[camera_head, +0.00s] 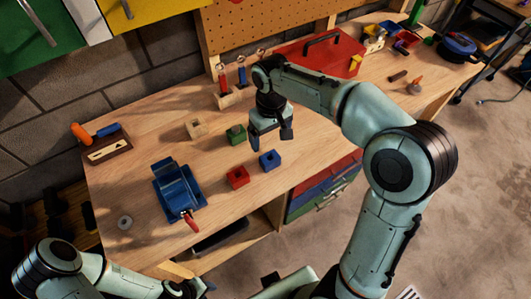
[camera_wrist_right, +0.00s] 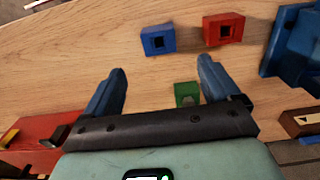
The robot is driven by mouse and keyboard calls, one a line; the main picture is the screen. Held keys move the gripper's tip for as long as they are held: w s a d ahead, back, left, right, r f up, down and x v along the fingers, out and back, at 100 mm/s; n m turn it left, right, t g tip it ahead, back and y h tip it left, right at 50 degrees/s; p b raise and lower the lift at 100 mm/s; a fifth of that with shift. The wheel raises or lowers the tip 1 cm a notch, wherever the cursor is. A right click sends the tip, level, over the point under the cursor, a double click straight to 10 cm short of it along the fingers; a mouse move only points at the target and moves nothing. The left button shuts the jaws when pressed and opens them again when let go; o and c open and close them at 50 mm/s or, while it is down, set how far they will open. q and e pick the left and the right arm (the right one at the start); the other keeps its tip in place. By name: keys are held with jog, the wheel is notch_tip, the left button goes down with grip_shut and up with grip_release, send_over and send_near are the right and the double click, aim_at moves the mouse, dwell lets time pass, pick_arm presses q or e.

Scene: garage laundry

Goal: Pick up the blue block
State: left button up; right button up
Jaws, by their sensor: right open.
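The blue block (camera_head: 270,160), a small cube with a square hole, sits on the wooden workbench (camera_head: 140,190) near its front edge. It also shows in the right wrist view (camera_wrist_right: 158,39), just beyond the fingertips and between their lines. My right gripper (camera_head: 271,143) is open and empty, above the bench just behind the blue block. Its two blue fingers show apart in the right wrist view (camera_wrist_right: 162,70). My left gripper (camera_head: 190,288) is low at the bottom edge of the head view, and its jaws cannot be made out.
A red block (camera_head: 238,178) sits left of the blue one, a green block (camera_head: 236,134) behind it and a wooden block (camera_head: 194,129) farther left. A blue vise (camera_head: 178,186) stands at left. A red toolbox (camera_head: 335,54) is at the back. Bare wood surrounds the blue block.

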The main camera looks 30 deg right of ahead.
send_over(270, 158)
jog(key=s, duration=0.2)
jog(key=f, duration=0.6)
jog(key=shift+w+a+b, duration=0.15)
jog(key=shift+a+b, duration=0.15)
jog(key=shift+w+f, duration=0.2)
jog(key=shift+f, duration=0.3)
jog(key=f, duration=0.4)
jog(key=shift+w+d+f, duration=0.1)
jog(key=shift+w+f, duration=0.15)
jog(key=c, duration=1.1)
